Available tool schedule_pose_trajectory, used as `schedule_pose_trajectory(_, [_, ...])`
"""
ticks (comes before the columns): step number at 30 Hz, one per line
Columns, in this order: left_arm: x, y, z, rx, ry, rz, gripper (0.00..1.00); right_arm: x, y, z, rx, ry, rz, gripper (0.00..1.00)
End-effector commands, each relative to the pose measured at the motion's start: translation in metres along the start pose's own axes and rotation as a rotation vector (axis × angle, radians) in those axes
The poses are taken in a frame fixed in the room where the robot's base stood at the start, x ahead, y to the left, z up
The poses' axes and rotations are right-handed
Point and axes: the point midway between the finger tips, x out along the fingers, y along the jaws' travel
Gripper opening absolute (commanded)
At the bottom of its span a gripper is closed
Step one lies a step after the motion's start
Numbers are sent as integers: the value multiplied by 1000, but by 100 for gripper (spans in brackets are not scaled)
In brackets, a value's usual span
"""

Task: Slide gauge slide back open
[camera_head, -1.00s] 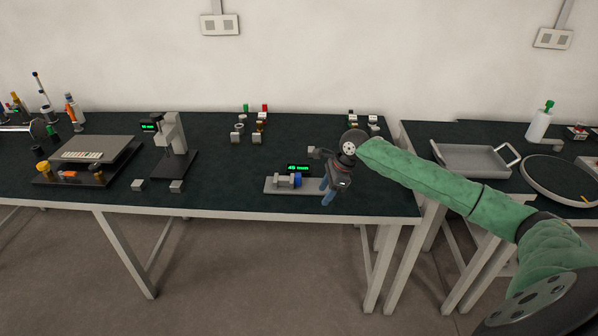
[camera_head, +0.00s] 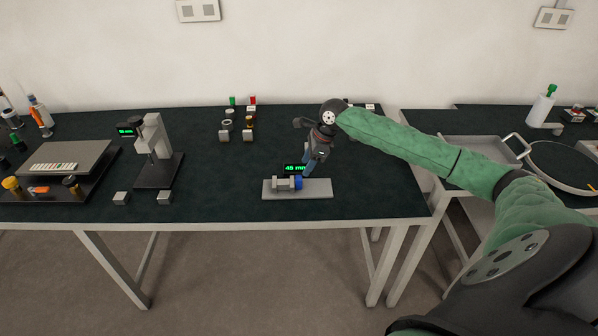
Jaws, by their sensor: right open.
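The gauge has a flat grey base plate (camera_head: 318,189) near the front edge of the dark table. On its left half sits a grey block and cylinder (camera_head: 283,184) with a blue piece (camera_head: 298,183) at its right end. The right half of the plate is bare. A green display (camera_head: 293,168) behind it reads 45 mm. My right gripper (camera_head: 307,170) is open, pointing down at the back of the plate, beside the display's right end. Its blue fingertips look close to the blue piece but apart from it. My left gripper is out of view.
A grey gauge stand (camera_head: 155,150) and a raised grey platform (camera_head: 66,157) stand on the left. Small grey blocks (camera_head: 121,198) lie near the front edge. Small parts (camera_head: 226,124) sit at the back. A tray (camera_head: 480,150) is on the right table.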

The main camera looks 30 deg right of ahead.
Motion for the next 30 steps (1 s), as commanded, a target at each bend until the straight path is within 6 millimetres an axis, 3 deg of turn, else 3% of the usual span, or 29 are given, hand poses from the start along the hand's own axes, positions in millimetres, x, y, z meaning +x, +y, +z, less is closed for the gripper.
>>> schedule_pose_trajectory(6, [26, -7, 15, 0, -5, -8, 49, 32, 1, 1, -1, 1, 2, 49])
schedule_pose_trajectory(12, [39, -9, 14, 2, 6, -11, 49, 51, 1, 0, 0, 0, 1, 49])
schedule_pose_trajectory(23, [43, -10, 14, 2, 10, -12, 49, 56, 1, 0, -1, 1, 1, 49])
schedule_pose_trajectory(30, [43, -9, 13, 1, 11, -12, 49, 56, 1, 0, -1, 1, 1, 4])
